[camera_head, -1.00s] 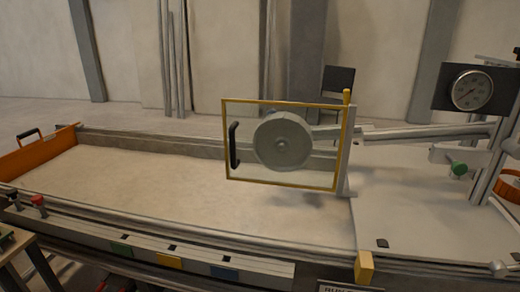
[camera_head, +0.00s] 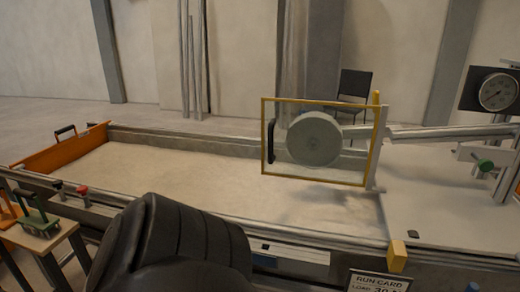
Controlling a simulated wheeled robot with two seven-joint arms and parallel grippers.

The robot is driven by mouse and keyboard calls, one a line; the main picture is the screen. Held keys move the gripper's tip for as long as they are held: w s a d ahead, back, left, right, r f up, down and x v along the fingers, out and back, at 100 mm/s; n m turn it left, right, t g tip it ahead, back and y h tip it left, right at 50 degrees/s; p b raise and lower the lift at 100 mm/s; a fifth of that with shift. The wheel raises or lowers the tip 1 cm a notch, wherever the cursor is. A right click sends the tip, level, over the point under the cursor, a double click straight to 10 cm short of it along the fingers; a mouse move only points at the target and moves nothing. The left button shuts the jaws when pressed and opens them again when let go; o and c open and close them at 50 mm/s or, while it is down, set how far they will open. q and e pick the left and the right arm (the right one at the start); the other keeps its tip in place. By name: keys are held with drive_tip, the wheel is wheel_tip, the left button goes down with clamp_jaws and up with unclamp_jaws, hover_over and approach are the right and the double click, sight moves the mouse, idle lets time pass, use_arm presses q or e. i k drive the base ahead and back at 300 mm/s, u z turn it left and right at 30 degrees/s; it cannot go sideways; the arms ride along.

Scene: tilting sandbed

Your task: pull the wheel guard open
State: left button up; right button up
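The wheel guard (camera_head: 315,179) is a clear panel in a yellow frame, standing upright in front of the grey wheel (camera_head: 314,138). Its black handle (camera_head: 271,141) is upright on the left side of the panel. The right side of the guard is beside a pale post (camera_head: 380,150) with a yellow top. The guard covers the wheel as seen from here. Neither of my grippers is in view. A black part that looks like my own arm is at the lower left, well below the guard, and hides part of the bed's front edge.
The sandbed (camera_head: 170,165) stretches left, with an orange end gate (camera_head: 60,150). A gauge (camera_head: 497,92) and a green knob (camera_head: 485,164) are at the right. A yellow block (camera_head: 397,256) and a run card (camera_head: 378,281) are at the front. A small table (camera_head: 45,240) is at left.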

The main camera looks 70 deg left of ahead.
sight(271, 158)
drive_tip(key=k, duration=0.55)
drive_tip(key=u, duration=1.2)
